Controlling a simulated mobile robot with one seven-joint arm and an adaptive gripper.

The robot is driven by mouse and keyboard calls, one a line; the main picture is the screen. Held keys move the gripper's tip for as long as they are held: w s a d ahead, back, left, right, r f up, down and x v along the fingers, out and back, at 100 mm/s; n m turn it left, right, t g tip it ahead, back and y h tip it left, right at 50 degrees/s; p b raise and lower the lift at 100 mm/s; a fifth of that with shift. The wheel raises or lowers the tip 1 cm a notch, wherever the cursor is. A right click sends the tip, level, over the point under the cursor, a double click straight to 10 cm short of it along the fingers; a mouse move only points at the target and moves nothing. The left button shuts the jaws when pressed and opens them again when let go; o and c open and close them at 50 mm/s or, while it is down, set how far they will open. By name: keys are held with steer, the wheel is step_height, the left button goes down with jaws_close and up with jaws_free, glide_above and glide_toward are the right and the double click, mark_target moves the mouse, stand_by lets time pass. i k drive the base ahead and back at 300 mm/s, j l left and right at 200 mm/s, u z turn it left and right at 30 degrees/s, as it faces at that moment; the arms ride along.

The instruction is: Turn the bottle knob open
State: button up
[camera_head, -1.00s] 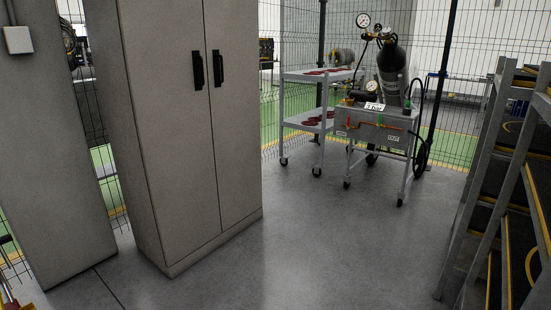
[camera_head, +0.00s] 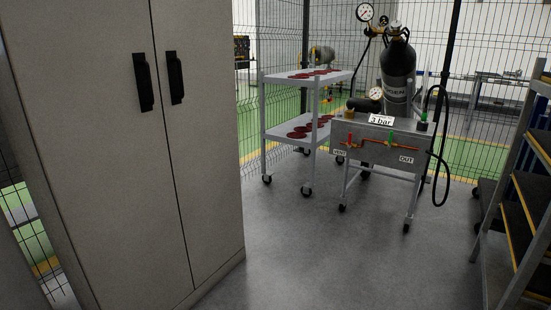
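A dark gas bottle (camera_head: 398,72) stands upright behind a grey wheeled cart. Its knob (camera_head: 396,29) seems to be at the top of the bottle, too small to tell its position. A brass regulator with a round white gauge (camera_head: 364,12) sits beside the bottle's top. The grey panel cart (camera_head: 352,157) in front carries a "3 bar" label, a second gauge (camera_head: 376,93), a red handle and a green handle. My gripper is not in view.
A tall beige cabinet (camera_head: 120,200) with black handles stands close on the left. A two-shelf trolley (camera_head: 264,115) with dark red discs is left of the cart. A rack (camera_head: 505,240) stands on the right. The grey floor (camera_head: 345,265) between is clear.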

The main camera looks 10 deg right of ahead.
mark_target(396, 25)
steer(key=i+z, duration=0.35)
steer(key=i, duration=0.3)
steer(key=i+j+z, duration=0.15)
steer(key=i+z, duration=0.25)
steer(key=i, duration=0.2)
steer(key=i+l+z, duration=0.1)
steer(key=i+z, duration=0.2)
steer(key=i, duration=0.35)
steer(key=i+j+z, duration=0.1)
steer(key=i+z, duration=0.2)
steer(key=i, duration=0.4)
